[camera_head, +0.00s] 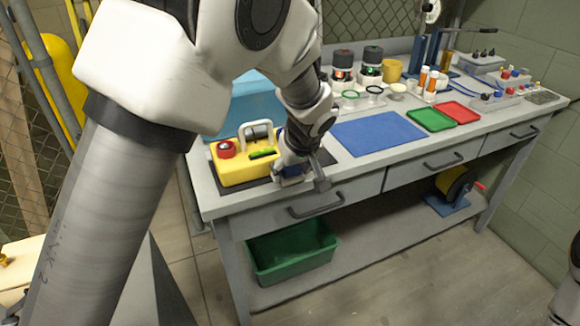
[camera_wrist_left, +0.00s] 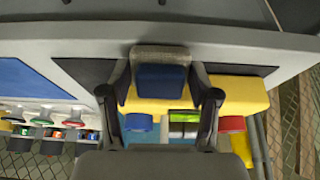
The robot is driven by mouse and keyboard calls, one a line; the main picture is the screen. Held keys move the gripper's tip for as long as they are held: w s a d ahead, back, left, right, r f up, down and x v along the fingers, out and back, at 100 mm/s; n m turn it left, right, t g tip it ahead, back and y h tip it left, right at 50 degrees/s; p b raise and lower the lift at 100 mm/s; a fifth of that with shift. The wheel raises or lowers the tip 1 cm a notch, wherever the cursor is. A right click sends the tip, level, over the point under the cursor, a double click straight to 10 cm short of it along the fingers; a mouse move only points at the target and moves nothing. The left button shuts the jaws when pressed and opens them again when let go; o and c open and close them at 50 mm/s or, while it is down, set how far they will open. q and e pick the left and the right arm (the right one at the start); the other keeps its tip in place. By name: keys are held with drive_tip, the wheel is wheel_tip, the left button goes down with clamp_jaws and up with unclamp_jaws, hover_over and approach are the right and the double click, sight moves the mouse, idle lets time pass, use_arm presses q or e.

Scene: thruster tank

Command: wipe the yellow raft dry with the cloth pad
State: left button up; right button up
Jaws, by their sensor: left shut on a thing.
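The yellow raft (camera_head: 232,174) sits on a dark mat (camera_head: 262,184) at the left end of the workbench. It carries a red knob, a white handle frame and a green part. In the left wrist view the raft (camera_wrist_left: 238,95) lies behind the pad. My left gripper (camera_head: 300,170) is at the raft's right front side, with its fingers shut on the cloth pad (camera_head: 291,172). The pad (camera_wrist_left: 161,78) has a blue face and a grey edge between the two fingers. I cannot tell whether it touches the raft. My right gripper is out of view.
A water tank (camera_head: 255,95) stands behind the raft. A blue mat (camera_head: 375,134), a green tray (camera_head: 430,120) and a red tray (camera_head: 461,113) lie to the right. Jars and bottles line the back. A green bin (camera_head: 290,252) sits on the lower shelf.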

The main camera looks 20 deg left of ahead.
use_arm(q)
drive_tip(key=shift+s+d+r, duration=0.1)
drive_tip(key=shift+s+d, duration=0.15)
wheel_tip(320, 180, up, 6)
drive_tip(key=p, duration=0.4)
drive_tip(key=shift+p, duration=0.4)
